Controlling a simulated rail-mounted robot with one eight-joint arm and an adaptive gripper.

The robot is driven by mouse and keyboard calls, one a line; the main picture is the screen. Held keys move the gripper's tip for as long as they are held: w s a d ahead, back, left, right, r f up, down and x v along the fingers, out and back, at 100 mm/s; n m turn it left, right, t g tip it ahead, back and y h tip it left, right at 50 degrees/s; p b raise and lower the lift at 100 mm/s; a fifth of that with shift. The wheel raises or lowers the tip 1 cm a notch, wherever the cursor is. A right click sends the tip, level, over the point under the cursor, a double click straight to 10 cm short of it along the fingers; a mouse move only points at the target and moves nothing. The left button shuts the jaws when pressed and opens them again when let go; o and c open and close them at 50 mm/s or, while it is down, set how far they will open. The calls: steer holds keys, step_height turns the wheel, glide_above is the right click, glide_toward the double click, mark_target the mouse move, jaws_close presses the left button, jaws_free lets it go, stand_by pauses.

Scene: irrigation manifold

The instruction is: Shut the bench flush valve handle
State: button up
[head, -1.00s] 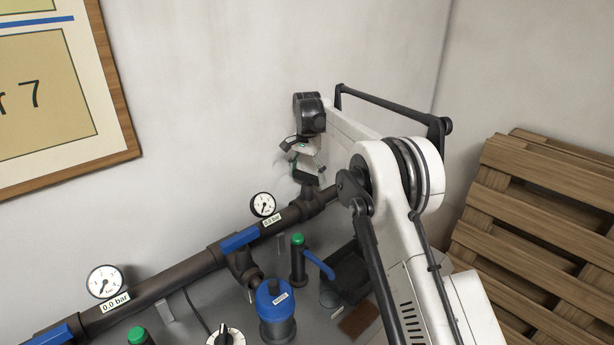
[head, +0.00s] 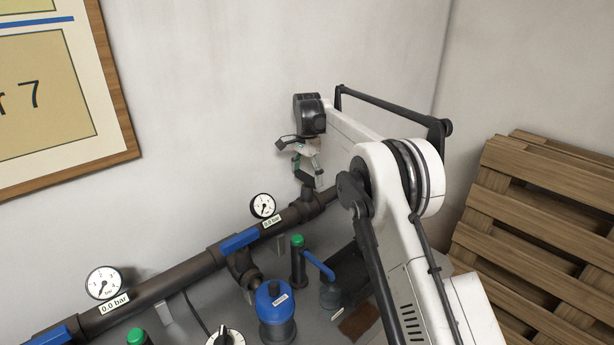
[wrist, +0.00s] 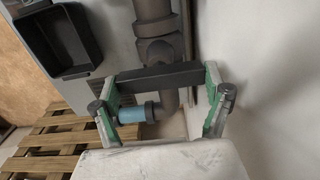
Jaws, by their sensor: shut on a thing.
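My gripper (head: 306,164) is at the far right end of the dark manifold pipe, close to the wall. In the wrist view its green-padded fingers (wrist: 160,84) are shut on the two ends of a dark bar-shaped handle (wrist: 158,77). The handle lies across the picture in front of a dark pipe fitting (wrist: 160,48). In the head view the dark handle (head: 304,177) shows only partly, under the fingers and above a pipe fitting (head: 310,203). No label on the handle is visible. Whether it touches the fitting is hidden.
Blue handles (head: 240,239) lie along the pipe (head: 170,286). Gauges (head: 262,206), a blue-capped canister (head: 275,312) and green-topped posts (head: 297,258) stand nearby. A black tray (wrist: 62,38) and slatted pallet (wrist: 55,140) are left in the wrist view.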

mark_target(307, 176)
steer(key=o, duration=1.1)
steer(key=shift+o, duration=0.2)
step_height(307, 176, up, 12)
steer(key=shift+r, duration=0.15)
steer(key=shift+r+p, duration=1.4)
steer(key=shift+p, duration=0.3)
